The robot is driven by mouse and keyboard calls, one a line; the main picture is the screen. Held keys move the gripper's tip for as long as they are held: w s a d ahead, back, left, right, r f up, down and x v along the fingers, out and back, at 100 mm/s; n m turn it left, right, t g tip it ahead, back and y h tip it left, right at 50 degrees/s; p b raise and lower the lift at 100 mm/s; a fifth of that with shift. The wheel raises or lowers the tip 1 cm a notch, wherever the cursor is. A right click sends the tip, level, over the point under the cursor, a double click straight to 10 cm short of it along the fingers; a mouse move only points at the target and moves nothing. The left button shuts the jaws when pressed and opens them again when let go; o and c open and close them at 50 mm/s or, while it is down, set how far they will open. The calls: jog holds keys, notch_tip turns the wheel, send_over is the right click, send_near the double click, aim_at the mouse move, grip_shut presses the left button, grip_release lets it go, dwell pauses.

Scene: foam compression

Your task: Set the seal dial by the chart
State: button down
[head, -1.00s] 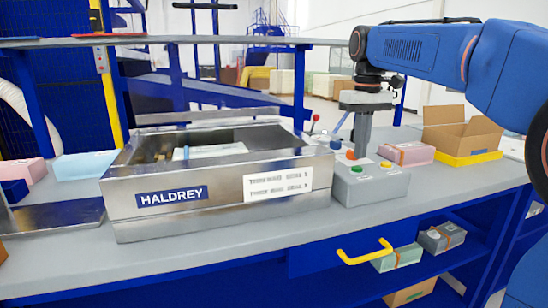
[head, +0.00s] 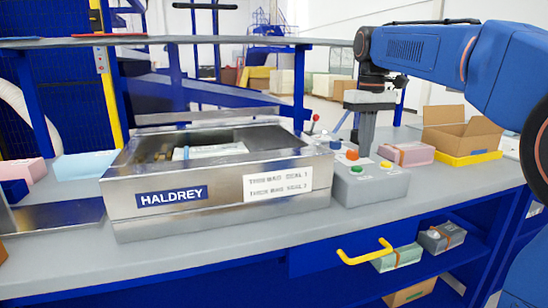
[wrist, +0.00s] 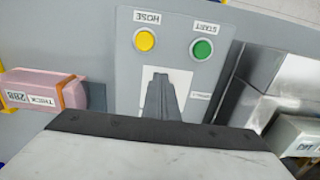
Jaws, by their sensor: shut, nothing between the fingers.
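My gripper (head: 365,155) is shut and empty, pointing down over the grey control box (head: 372,186). In the wrist view its fingers (wrist: 164,98) cover part of a white plate (wrist: 181,78) on the box; whatever lies beneath them is hidden, so I cannot make out the dial there or its setting. The box has a yellow HOSE button (wrist: 145,40) and a green START button (wrist: 202,49). In the head view an orange knob (head: 352,155) and a blue knob (head: 335,144) show near the fingers. The chart (head: 277,184) on the steel machine lists thin and thick bag seals; its numbers are hard to read.
The steel HALDREY machine (head: 215,210) stands left of the box, with a red-tipped lever (head: 316,117). An open carton (head: 460,132) stands in a yellow tray (head: 470,158).

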jog(key=shift+s+d, duration=0.25)
notch_tip(320, 180, up, 6)
dwell(0.8)
jog(key=shift+a, duration=0.1)
jog(key=shift+s+a+f, duration=0.1)
jog(key=shift+a+f, duration=0.4)
jog(key=shift+f, duration=0.5)
jog(key=shift+a+f, duration=0.45)
jog(key=shift+f, duration=0.6)
jog(key=shift+s+a+f, duration=0.1)
jog(key=shift+a+f, duration=0.4)
jog(key=shift+f, duration=0.5)
jog(key=shift+w+d, duration=0.2)
jog(key=shift+d, duration=0.55)
